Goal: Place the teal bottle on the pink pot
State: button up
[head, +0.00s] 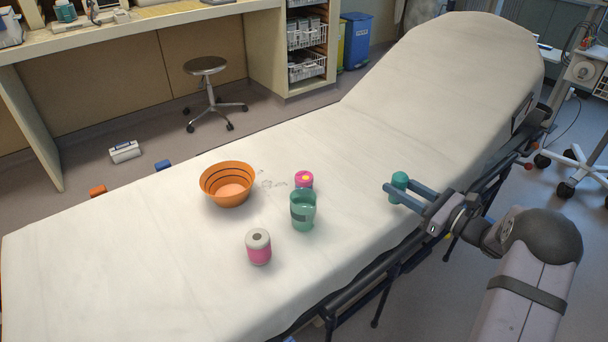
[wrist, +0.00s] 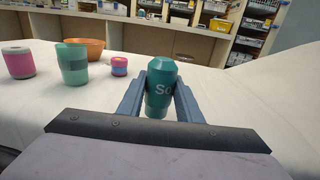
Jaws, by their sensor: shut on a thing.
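The teal bottle (head: 399,181) is held upright between the fingers of my gripper (head: 402,192), on the right side of the stretcher. In the wrist view the teal bottle (wrist: 161,85), with white lettering, stands between the two blue fingers (wrist: 160,100). I cannot tell whether its base touches the sheet. A small pink pot (head: 304,179) with a yellow spot on top stands on the sheet to the left of my gripper. In the wrist view this pink pot (wrist: 119,66) shows a blue band.
A green translucent cup (head: 303,212) stands close in front of the pink pot. An orange bowl (head: 228,190) is to the left, and a pink jar with a grey top (head: 258,249) is nearer the front. The white sheet (head: 350,150) is clear behind and between the pot and my gripper.

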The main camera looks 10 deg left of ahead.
jog(key=w+a+r+n+g+y, duration=0.15)
jog(key=a+r, duration=0.45)
jog(key=a, duration=0.7)
jog(key=w+a+r+n+g+y, duration=0.1)
jog(key=w+a+r+n+g, duration=0.15)
jog(key=a+r, duration=0.65)
send_over(305, 176)
jog(key=shift+m+g, duration=0.3)
jog(key=shift+f, duration=6.35)
jog(key=shift+f+b, duration=0.1)
jog(key=shift+b, duration=0.2)
jog(key=o, duration=1.1)
jog(key=shift+s+d, duration=0.2)
jog(key=shift+d, duration=0.3)
jog(key=v, duration=1.1)
